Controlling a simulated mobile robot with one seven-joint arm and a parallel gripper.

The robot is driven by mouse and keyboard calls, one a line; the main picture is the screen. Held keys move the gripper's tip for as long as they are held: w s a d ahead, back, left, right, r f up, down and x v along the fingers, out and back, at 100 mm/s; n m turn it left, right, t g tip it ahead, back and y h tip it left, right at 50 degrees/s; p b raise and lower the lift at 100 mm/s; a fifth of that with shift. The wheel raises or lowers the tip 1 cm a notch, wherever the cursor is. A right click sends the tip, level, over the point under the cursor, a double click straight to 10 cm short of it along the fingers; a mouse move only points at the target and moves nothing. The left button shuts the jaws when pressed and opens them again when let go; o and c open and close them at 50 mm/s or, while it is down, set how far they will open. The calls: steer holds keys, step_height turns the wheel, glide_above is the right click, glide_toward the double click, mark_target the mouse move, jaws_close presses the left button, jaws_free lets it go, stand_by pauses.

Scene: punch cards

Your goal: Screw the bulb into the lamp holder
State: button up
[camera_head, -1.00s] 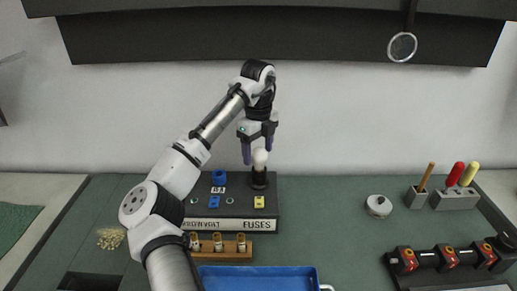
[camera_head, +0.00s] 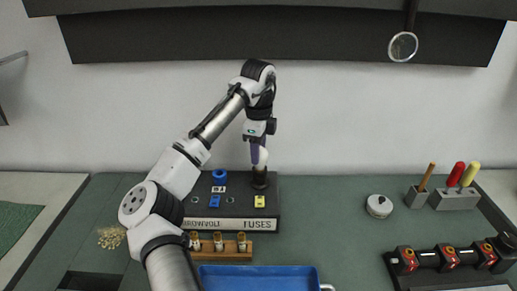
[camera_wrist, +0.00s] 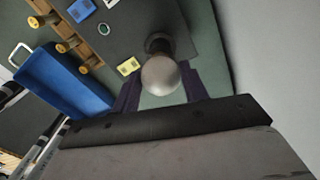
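The bulb (camera_head: 263,157) is pale and round. It stands upright at the top of the black lamp holder (camera_head: 260,181) on the dark fuse board (camera_head: 235,215). In the wrist view the bulb (camera_wrist: 160,76) is in the middle, with the dark holder (camera_wrist: 157,43) just beyond it. My gripper (camera_head: 257,160) points down from above. Its purple fingers, seen in the wrist view (camera_wrist: 161,78), stand on either side of the bulb, very close to it. I cannot tell whether they touch it. The bulb's base is hidden.
A blue tray (camera_head: 260,271) and a wooden rack (camera_head: 235,255) with several fuses lie in front of the board. A round white-topped item (camera_head: 378,206), tool blocks (camera_head: 455,199) and a black fixture (camera_head: 440,260) with red parts stand at the right.

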steer(key=c, duration=0.4)
steer(key=shift+o, duration=0.2)
steer(key=m, duration=0.7)
steer(key=shift+w+d, duration=0.1)
steer(key=m, duration=0.4)
steer(key=shift+m, duration=0.3)
steer(key=m, duration=0.4)
steer(key=shift+d+m, duration=0.15)
steer(key=shift+m, duration=0.15)
steer(key=o, duration=1)
